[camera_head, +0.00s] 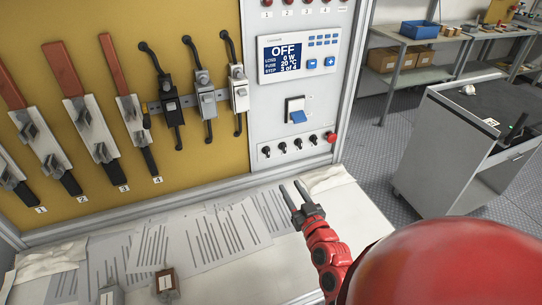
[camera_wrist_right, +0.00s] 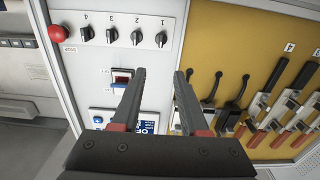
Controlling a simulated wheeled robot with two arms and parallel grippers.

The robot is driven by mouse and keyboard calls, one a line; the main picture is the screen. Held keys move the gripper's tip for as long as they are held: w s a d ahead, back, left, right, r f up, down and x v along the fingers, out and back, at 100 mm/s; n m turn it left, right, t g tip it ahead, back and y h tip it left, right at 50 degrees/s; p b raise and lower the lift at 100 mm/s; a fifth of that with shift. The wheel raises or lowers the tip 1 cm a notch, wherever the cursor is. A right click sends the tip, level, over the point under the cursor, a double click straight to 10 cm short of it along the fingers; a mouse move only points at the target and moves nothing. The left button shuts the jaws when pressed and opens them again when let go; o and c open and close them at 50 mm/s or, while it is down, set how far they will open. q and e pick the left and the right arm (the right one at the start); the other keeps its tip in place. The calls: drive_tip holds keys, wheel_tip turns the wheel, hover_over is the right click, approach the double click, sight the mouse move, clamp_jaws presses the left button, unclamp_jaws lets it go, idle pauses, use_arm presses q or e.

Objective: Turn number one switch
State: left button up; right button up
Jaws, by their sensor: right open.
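The number one switch is a small black rotary knob (camera_head: 266,152), leftmost in a row of several on the grey panel. In the right wrist view, this knob (camera_wrist_right: 161,39) has a "1" beside it and sits just beyond the gap between my fingertips. My right gripper (camera_head: 292,185) is open and empty, below the knob row in the head view and apart from it. Its two fingers also show in the wrist view (camera_wrist_right: 160,72). My left gripper is not in view.
A red stop button (camera_head: 331,137) ends the knob row. Above are a blue rocker switch (camera_head: 297,116) and a display (camera_head: 290,58) reading OFF. Lever switches (camera_head: 239,88) stand left on the yellow board. Papers (camera_head: 225,235) cover the white table; a grey cart (camera_head: 440,150) stands right.

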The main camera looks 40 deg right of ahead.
sight(269, 152)
drive_tip(key=p+x, duration=0.3)
drive_tip(key=x, duration=1.2)
drive_tip(key=shift+w, duration=0.1)
drive_tip(key=shift+w+d, duration=0.15)
drive_tip(key=shift+w, duration=0.5)
drive_tip(key=shift+c, duration=0.3)
clamp_jaws()
